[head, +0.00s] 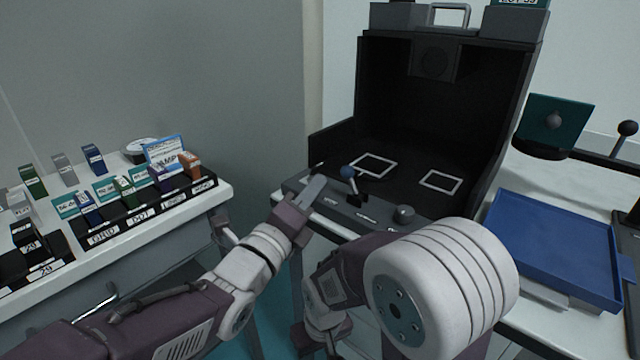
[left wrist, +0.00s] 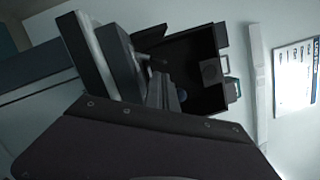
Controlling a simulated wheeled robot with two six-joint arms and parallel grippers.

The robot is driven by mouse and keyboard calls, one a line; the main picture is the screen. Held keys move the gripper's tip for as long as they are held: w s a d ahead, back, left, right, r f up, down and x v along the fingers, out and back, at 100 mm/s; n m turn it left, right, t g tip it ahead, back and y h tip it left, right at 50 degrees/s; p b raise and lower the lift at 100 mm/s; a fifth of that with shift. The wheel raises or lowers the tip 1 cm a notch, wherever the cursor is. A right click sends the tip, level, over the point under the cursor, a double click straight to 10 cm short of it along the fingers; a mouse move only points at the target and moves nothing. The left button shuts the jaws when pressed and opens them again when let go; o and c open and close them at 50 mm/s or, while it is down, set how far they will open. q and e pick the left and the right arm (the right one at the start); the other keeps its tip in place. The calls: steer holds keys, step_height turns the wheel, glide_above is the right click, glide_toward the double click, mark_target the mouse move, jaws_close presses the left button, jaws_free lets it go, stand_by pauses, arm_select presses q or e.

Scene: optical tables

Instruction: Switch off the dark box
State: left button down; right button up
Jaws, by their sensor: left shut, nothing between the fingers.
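The dark box (head: 400,112) stands open at the front on the table, with two white square outlines on its floor. It also shows, turned sideways, in the left wrist view (left wrist: 211,45). My left gripper (head: 314,186) is shut and empty, at the left end of the front panel, left of the blue-ball lever. I cannot tell whether it touches the panel. My right gripper is not visible; a large arm joint of mine covers the front right.
A blue tray (head: 556,245) lies on the table to the right, with a dark green square plate (head: 556,124) behind it. On the left, a white table (head: 222,193) holds black labelled racks (head: 140,213) with several small coloured boxes. A gap separates the two tables.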

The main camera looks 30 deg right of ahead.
mark_target(317, 169)
arm_select(q)
steer(key=shift+x, duration=1.25)
